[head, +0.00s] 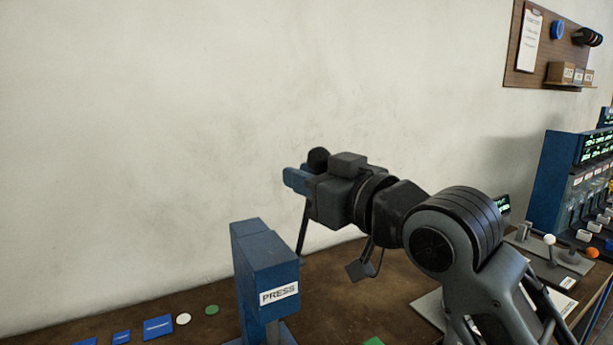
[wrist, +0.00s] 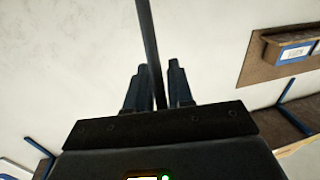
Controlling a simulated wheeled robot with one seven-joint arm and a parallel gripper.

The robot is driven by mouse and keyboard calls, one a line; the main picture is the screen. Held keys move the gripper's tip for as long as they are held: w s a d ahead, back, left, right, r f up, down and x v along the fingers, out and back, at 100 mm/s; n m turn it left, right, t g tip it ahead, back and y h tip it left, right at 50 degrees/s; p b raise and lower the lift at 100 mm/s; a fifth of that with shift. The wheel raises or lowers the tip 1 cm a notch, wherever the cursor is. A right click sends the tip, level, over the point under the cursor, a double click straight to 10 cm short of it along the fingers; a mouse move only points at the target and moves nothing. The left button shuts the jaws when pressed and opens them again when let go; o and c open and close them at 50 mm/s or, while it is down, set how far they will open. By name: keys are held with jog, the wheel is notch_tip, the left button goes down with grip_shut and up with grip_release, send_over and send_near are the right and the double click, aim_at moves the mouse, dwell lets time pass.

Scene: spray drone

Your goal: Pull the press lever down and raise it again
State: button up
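The blue press (head: 262,262), labelled PRESS, stands on the brown bench in the lower middle of the head view. Its thin dark lever (head: 302,232) rises behind the block to my gripper. A dark round knob (head: 317,157) shows just above the fingers, apparently the lever's top end. My gripper (head: 296,180) is level with the upper lever, above and right of the block. In the wrist view the lever (wrist: 148,40) runs between the two fingers of my gripper (wrist: 157,75). The fingers are close together around it; their exact contact is hard to see.
Blue labels and green and white discs (head: 183,319) lie left of the press. Blue control panels (head: 560,180) and a white-knobbed lever (head: 549,240) stand at right. A brown board with a shelf (head: 570,86) hangs on the wall. The wall behind the press is bare.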

grip_shut()
jog(key=shift+f+b, duration=0.15)
jog(key=shift+b, duration=0.15)
